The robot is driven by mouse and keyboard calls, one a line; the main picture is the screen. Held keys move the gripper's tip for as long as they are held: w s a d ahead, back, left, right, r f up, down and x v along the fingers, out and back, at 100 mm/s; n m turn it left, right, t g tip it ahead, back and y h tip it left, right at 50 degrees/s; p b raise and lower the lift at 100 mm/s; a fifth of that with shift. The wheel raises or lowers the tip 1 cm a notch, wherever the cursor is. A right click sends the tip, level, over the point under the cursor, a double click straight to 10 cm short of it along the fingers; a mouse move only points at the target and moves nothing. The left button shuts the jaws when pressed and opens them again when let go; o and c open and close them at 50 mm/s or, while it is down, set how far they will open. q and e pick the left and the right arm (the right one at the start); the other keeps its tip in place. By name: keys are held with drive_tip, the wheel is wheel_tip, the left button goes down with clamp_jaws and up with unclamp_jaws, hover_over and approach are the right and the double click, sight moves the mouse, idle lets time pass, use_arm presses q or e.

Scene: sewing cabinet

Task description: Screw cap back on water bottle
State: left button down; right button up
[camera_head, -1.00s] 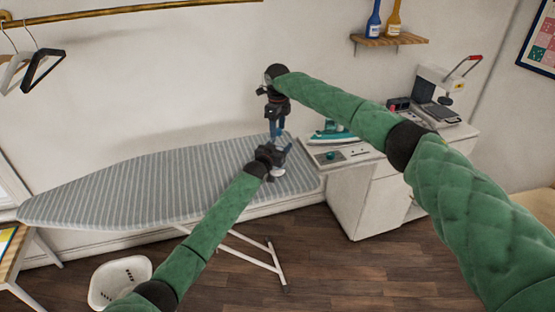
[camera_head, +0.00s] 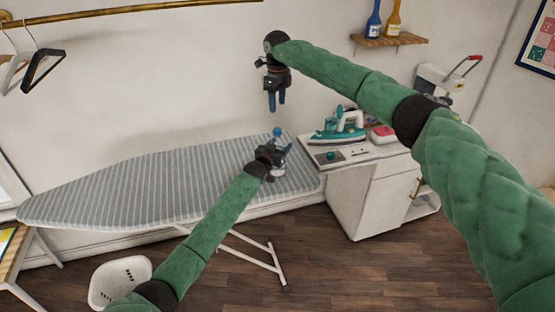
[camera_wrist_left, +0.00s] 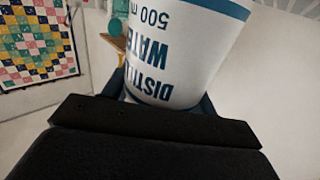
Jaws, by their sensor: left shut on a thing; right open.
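The water bottle (camera_head: 277,173) is white and small in the head view, mostly hidden by my left gripper (camera_head: 279,150). That gripper is shut on it above the ironing board. In the left wrist view the bottle (camera_wrist_left: 185,45) fills the top middle, with upside-down blue lettering about distilled water, 500 ml. A blue cap (camera_head: 277,131) shows at the bottle's top, just above my left gripper; I cannot tell how tightly it sits. My right gripper (camera_head: 276,107) is open and empty, fingers pointing down, a short way above the cap and apart from it.
The striped ironing board (camera_head: 150,185) lies under the left gripper, its top clear. A teal iron (camera_head: 337,130) and a red-and-white item (camera_head: 382,134) stand on the white cabinet (camera_head: 365,190) at right. A white basket (camera_head: 120,280) is on the floor.

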drive_tip(key=shift+r, duration=0.8)
use_arm(q)
drive_tip(key=shift+c, duration=1.9)
unclamp_jaws()
drive_tip(key=shift+s+a+f, duration=0.15)
drive_tip(key=shift+s+a, duration=0.1)
drive_tip(key=shift+s, duration=0.15)
drive_tip(key=b+v, duration=0.3)
drive_tip(key=v, duration=0.3)
drive_tip(key=shift+s, duration=0.4)
use_arm(e)
drive_tip(key=shift+f, duration=1.6)
use_arm(q)
drive_tip(key=shift+a, duration=0.2)
